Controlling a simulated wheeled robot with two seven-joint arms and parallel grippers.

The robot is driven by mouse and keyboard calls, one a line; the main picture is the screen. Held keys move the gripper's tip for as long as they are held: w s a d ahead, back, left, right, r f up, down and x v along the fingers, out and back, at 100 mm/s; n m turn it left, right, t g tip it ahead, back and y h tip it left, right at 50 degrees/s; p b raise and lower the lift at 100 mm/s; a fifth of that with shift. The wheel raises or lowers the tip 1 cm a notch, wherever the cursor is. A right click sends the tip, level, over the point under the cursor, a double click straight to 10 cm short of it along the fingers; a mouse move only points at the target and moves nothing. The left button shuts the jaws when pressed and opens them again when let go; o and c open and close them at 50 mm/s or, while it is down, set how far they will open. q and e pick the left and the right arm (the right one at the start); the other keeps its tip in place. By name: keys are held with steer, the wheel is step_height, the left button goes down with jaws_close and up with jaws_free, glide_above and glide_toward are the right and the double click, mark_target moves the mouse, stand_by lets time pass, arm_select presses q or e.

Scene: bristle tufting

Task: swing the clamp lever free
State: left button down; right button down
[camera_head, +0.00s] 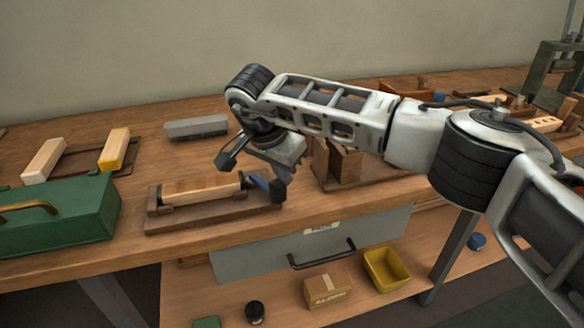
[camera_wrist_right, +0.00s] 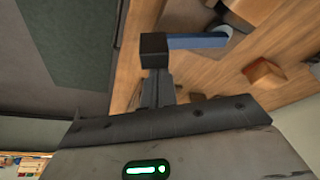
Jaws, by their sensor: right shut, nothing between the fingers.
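The clamp fixture is a wooden base (camera_head: 225,215) near the bench's front edge, with a pale wooden block (camera_head: 203,188) lying in it. The clamp lever's blue handle (camera_head: 259,183) is at the right end of the block. My right gripper (camera_head: 278,190) is shut and empty, pointing down at the handle's right side. In the right wrist view, the dark fingertips (camera_wrist_right: 153,48) are at one end of the blue handle (camera_wrist_right: 197,42); I cannot tell whether they touch. The lever's pivot is not clear. My left gripper is not in view.
A green toolbox (camera_head: 65,225) stands at the left, near two blocks on a rack. A grey box (camera_head: 196,127) lies behind the fixture. A wooden stand (camera_head: 340,163) is to its right. A grey drawer (camera_head: 235,262) hangs below the bench front.

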mark_target(272, 185)
steer(key=shift+s+a, duration=0.85)
steer(key=shift+s, duration=0.05)
steer(key=shift+s+a, duration=0.15)
steer(key=shift+a, duration=0.15)
steer(key=shift+s+a, duration=0.2)
steer(key=shift+a, duration=0.1)
steer(key=d, duration=0.1)
steer(key=w+d, duration=0.1)
steer(key=d, duration=0.2)
steer(key=shift+w+d, duration=0.25)
steer(key=a+r, duration=0.3)
steer(key=r, duration=0.6)
steer(key=shift+s+r, duration=0.25)
steer(key=shift+s, duration=0.15)
